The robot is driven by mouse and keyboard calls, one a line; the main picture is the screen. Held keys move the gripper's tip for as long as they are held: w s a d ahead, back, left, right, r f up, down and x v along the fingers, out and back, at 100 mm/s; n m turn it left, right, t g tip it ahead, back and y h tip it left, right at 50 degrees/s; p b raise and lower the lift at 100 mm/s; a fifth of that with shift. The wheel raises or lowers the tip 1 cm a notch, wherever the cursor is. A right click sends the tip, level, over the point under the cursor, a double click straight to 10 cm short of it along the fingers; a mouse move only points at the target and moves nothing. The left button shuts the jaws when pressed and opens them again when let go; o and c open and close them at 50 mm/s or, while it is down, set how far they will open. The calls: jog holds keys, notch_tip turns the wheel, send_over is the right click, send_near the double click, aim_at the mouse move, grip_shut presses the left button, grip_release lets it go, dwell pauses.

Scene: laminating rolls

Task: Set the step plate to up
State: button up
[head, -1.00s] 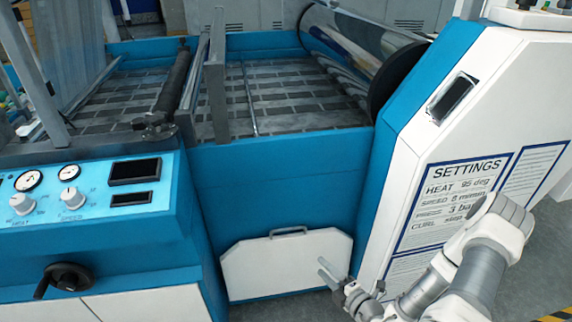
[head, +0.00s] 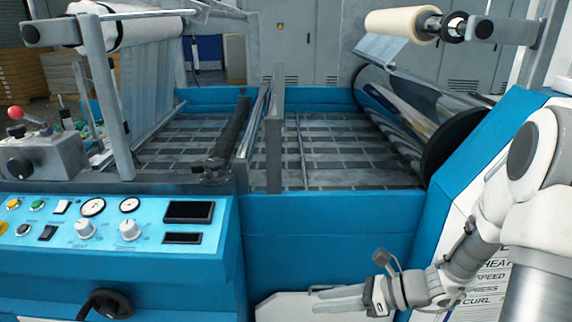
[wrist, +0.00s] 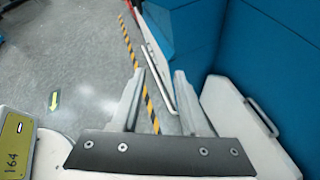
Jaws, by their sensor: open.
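A white plate with cut corners (head: 285,307), which I take for the step plate, is low on the blue machine front. In the head view only its upper part shows; the bottom edge of the picture cuts off the rest. In the wrist view the white plate (wrist: 236,118) is at the right, with a grey bar handle (wrist: 262,116). My gripper (head: 314,298) is open and empty, in front of the plate's upper right part in the head view. In the wrist view my gripper (wrist: 159,72) has both fingers apart, left of the plate and handle. I see no contact.
The white and blue machine housing (head: 450,215) stands at the right. The wrist view shows open grey floor (wrist: 85,65) with a yellow-black stripe (wrist: 138,62).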

jog(key=s+d+r+n+t+h, duration=0.1)
jog(key=s+d+r+n+h, duration=0.2)
jog(key=s+r+n+h, duration=0.55)
jog(key=s+d+r+n+t+h, duration=0.2)
jog(key=s+r+n+h, duration=0.25)
jog(key=r+n, duration=0.8)
jog(key=w+d+f+n+g+h+b, duration=0.1)
jog(key=w+d+f+n+g+h, duration=0.15)
jog(key=w+f+n+h, duration=0.6)
jog(key=w+d+f+n+g+h+b, duration=0.1)
jog(key=w+d+f+n+b, duration=0.15)
jog(key=f+n, duration=1.2)
jog(key=w+a+f+n+t+y, duration=0.1)
jog(key=w+a+f+n+t, duration=0.35)
jog(key=n, duration=0.55)
jog(key=w+a+f+n+t+y+b, duration=0.1)
jog(key=w+a+f+n+t+y, duration=0.15)
jog(key=a+f+n, duration=0.5)
jog(key=w+a+f+n+t, duration=0.3)
jog(key=f+n, duration=0.4)
jog(key=n, duration=0.6)
jog(key=shift+t, duration=0.35)
jog(key=b+x, duration=0.1)
jog(key=x, duration=0.4)
jog(key=b+x, duration=0.2)
jog(key=x, duration=0.4)
jog(key=d+b+x, duration=0.1)
jog(key=b+x, duration=0.1)
jog(key=x, duration=0.4)
